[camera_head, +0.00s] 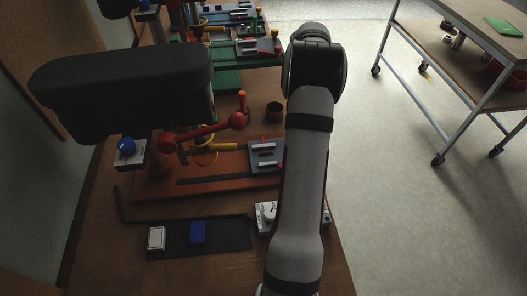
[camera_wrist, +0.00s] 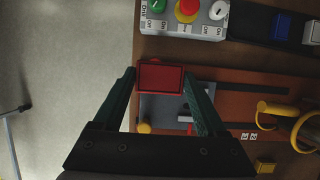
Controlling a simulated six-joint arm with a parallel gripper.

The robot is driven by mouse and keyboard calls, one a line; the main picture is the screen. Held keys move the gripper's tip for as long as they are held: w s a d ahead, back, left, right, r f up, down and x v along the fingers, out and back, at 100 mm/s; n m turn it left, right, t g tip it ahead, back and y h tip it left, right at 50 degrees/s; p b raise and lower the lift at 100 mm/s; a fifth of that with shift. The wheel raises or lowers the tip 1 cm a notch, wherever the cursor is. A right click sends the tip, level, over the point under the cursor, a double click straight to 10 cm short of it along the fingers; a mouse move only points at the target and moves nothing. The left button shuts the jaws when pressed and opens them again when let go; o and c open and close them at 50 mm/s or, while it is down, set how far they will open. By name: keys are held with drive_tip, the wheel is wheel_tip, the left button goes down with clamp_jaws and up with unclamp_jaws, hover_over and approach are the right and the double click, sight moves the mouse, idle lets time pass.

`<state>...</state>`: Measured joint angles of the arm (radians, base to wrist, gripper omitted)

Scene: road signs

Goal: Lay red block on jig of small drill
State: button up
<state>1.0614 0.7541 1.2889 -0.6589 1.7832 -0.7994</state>
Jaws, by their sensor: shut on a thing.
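My gripper (camera_wrist: 159,75) shows in the wrist view with two dark green fingers, shut on a red block (camera_wrist: 160,77). The block is between the fingertips. In that view it overlaps the upper edge of the grey jig (camera_wrist: 158,106); I cannot tell whether it touches it. The jig also shows in the head view (camera_head: 263,153), at the right end of the orange drill base (camera_head: 215,171), partly behind my arm. The drill has a red lever (camera_head: 205,130) and a yellow ring. In the head view my arm hides my gripper and the block.
A control box (camera_wrist: 185,17) with green, red and white knobs stands beside the drill base. A dark mat (camera_head: 220,245) holds a white block (camera_head: 156,238) and a blue block (camera_head: 198,232). A large dark housing (camera_head: 125,88) overhangs the left. More machines stand behind; a trolley (camera_head: 450,60) is at right.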

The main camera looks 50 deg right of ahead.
hover_over(266, 158)
drive_tip(key=d, duration=0.1)
drive_tip(key=f, duration=0.6)
drive_tip(key=shift+w+f, duration=0.2)
drive_tip(key=shift+w, duration=0.05)
drive_tip(key=f, duration=0.4)
drive_tip(key=shift+w+f, duration=0.1)
drive_tip(key=shift+w, duration=0.1)
drive_tip(key=shift+f, duration=0.15)
drive_tip(key=o, duration=1.4)
drive_tip(key=v, duration=0.7)
drive_tip(key=shift+r, duration=0.4)
